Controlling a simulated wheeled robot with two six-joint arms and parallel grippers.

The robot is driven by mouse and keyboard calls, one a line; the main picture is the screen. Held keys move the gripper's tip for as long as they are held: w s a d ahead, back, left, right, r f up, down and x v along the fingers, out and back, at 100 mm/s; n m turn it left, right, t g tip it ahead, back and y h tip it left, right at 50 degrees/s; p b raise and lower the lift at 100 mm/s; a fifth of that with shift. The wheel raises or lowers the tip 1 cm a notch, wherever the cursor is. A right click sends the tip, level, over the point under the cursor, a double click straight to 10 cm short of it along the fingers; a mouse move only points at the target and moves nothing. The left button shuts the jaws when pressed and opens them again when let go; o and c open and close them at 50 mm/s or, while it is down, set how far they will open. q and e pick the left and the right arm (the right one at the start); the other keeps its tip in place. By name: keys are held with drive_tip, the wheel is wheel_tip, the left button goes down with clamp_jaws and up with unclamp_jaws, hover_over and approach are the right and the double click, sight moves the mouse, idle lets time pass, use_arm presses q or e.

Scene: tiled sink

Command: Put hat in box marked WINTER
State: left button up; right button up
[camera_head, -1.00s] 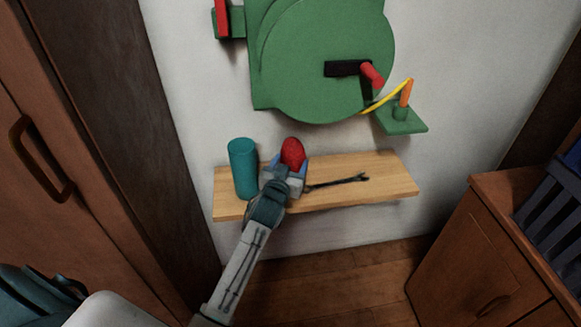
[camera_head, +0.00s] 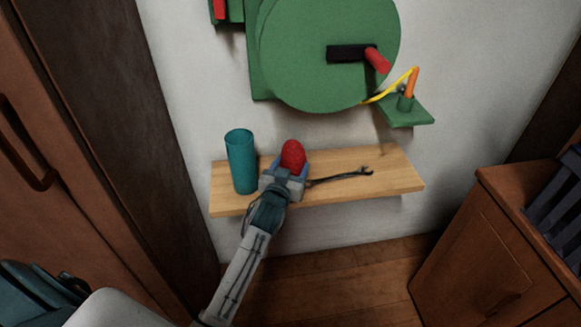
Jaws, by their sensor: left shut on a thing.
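A rounded red thing (camera_head: 293,154), which may be the hat, is between the blue fingertips of my left gripper (camera_head: 288,171). The gripper is shut on it, over the wooden wall shelf (camera_head: 390,173). The gripper hides its lower part, so I cannot tell whether it touches the shelf. No writing marked WINTER can be read in this view. My right gripper is not in view.
A teal cylinder (camera_head: 241,162) stands on the shelf just left of the gripper. A thin dark tool (camera_head: 340,178) lies to the right. A green machine (camera_head: 320,60) with a red-handled crank is on the wall above. A wooden cabinet (camera_head: 480,250) stands at right.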

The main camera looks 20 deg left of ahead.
use_arm(q)
drive_tip(key=o, duration=1.3)
